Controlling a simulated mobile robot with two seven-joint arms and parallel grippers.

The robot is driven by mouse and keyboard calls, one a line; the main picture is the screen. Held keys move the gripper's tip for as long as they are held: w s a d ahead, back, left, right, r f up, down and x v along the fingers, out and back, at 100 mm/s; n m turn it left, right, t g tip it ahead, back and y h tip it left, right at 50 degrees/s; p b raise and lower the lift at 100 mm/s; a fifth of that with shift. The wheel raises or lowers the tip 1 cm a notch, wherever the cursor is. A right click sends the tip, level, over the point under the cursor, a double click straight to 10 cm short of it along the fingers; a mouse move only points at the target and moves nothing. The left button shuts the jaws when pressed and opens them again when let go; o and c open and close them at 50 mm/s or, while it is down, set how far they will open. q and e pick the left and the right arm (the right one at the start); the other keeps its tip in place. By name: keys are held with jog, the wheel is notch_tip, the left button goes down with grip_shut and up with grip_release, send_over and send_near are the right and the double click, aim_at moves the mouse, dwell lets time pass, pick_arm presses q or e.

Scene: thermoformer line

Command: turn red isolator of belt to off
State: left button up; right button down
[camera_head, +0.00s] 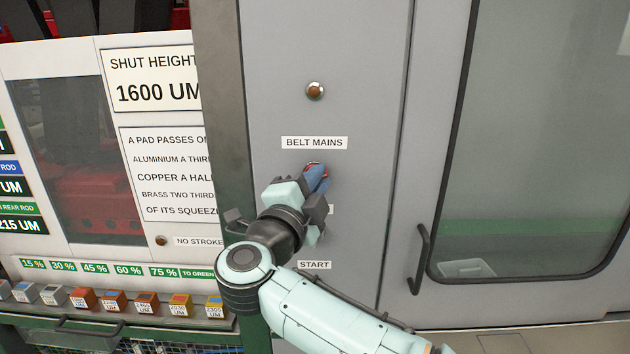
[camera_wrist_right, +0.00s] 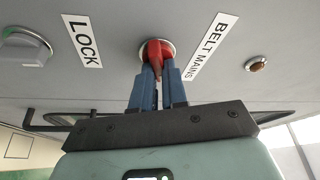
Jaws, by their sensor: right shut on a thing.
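The red isolator (camera_wrist_right: 156,52) sits on the grey panel beside the BELT MAINS label (camera_wrist_right: 212,48) in the right wrist view. In the head view the isolator is mostly hidden, with a bit of red (camera_head: 313,166) showing just below the BELT MAINS label (camera_head: 314,143). My right gripper (camera_head: 318,178) has its blue fingers at the isolator. In the right wrist view the right gripper (camera_wrist_right: 157,72) is shut on the isolator's red handle, one finger on each side. My left gripper is in neither view.
An amber lamp (camera_head: 315,90) is above the label. A LOCK label (camera_wrist_right: 82,42) and a grey knob (camera_wrist_right: 25,46) are beside the isolator. A START label (camera_head: 314,265) is lower on the panel. A door handle (camera_head: 419,258) stands out to the right.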

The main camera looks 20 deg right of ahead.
jog(key=shift+m+g, duration=0.8)
jog(key=shift+m, duration=1.3)
jog(key=c, duration=1.2)
grip_release()
jog(key=shift+o, duration=0.2)
jog(key=shift+y, duration=0.4)
jog(key=b+v, duration=0.1)
jog(key=v, duration=1.2)
jog(key=shift+s, duration=0.2)
jog(key=shift+a+f, duration=0.1)
jog(key=shift+a, duration=0.05)
